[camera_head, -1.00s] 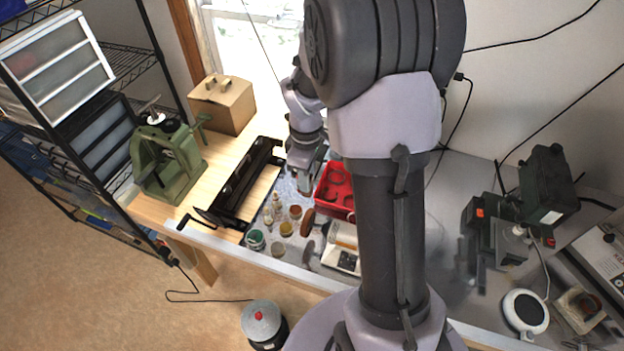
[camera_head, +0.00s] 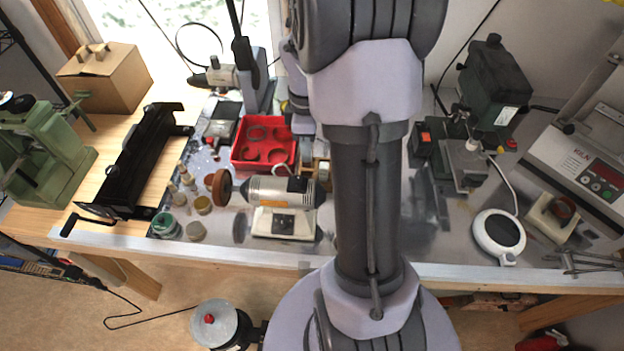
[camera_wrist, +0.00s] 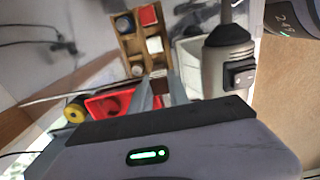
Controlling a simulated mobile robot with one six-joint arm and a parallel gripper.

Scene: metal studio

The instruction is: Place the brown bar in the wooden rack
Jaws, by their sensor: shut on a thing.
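The wooden rack (camera_wrist: 128,47) is in the upper middle of the wrist view. It has several compartments holding small red, white and dark items. My gripper (camera_wrist: 160,82) points toward the rack's near end. Its fingers are shut on a small brown piece, the brown bar (camera_wrist: 158,73), of which only a little shows between the fingertips. I cannot tell whether the bar touches the rack. In the head view, part of the rack (camera_head: 321,172) shows beside my arm, and my arm hides most of that area, including the bar.
A red tray (camera_head: 264,143) is left of the rack, with a bench motor (camera_head: 270,191) in front. A green-black machine (camera_head: 490,85) stands further right. Small jars (camera_head: 166,224) are at left.

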